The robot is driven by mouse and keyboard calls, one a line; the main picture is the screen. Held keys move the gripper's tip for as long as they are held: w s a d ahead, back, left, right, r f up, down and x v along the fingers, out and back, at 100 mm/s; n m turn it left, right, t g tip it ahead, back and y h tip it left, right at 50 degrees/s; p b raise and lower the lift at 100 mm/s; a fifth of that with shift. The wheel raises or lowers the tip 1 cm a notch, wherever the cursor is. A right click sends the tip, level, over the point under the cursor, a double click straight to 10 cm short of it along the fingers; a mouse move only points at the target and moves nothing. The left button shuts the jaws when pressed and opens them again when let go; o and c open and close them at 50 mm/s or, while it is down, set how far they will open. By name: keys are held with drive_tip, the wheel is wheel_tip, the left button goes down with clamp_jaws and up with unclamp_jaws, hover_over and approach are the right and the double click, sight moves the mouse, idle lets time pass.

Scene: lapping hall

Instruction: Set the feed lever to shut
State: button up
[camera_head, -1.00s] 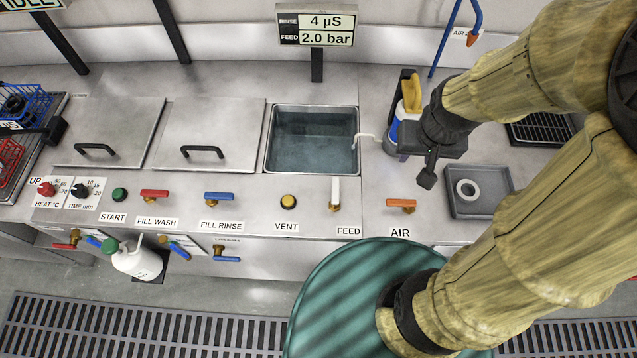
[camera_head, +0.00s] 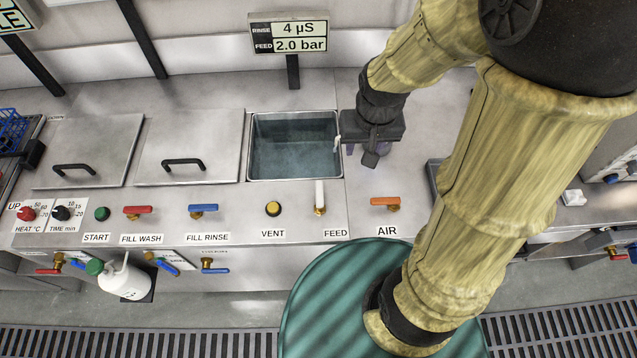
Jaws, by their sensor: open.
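The feed lever (camera_head: 320,196) is a white handle on a brass valve, above the FEED label on the front deck. Its handle points away from the front edge, toward the open tank, while the neighbouring valve handles lie sideways. My gripper (camera_head: 370,160) is open, pointing down, to the right of the open tank. It is behind and to the right of the feed lever, apart from it. The fingers are small and dark, and the gap between them is hard to see.
The orange AIR lever (camera_head: 385,202) is right of the feed lever, and the yellow VENT button (camera_head: 273,209) is left. The open water tank (camera_head: 295,178) lies behind. A display (camera_head: 291,36) reads 4 µS and 2.0 bar. A white jug (camera_head: 124,280) hangs in front.

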drive_tip(key=g+b, duration=0.1)
drive_tip(key=g, duration=0.1)
hover_over(319, 187)
wheel_tip(319, 187, down, 6)
drive_tip(key=shift+r, duration=0.2)
drive_tip(key=shift+f, duration=0.1)
wheel_tip(319, 187, down, 17)
drive_tip(key=shift+f+p, duration=0.15)
drive_tip(key=shift+p, duration=0.2)
clamp_jaws()
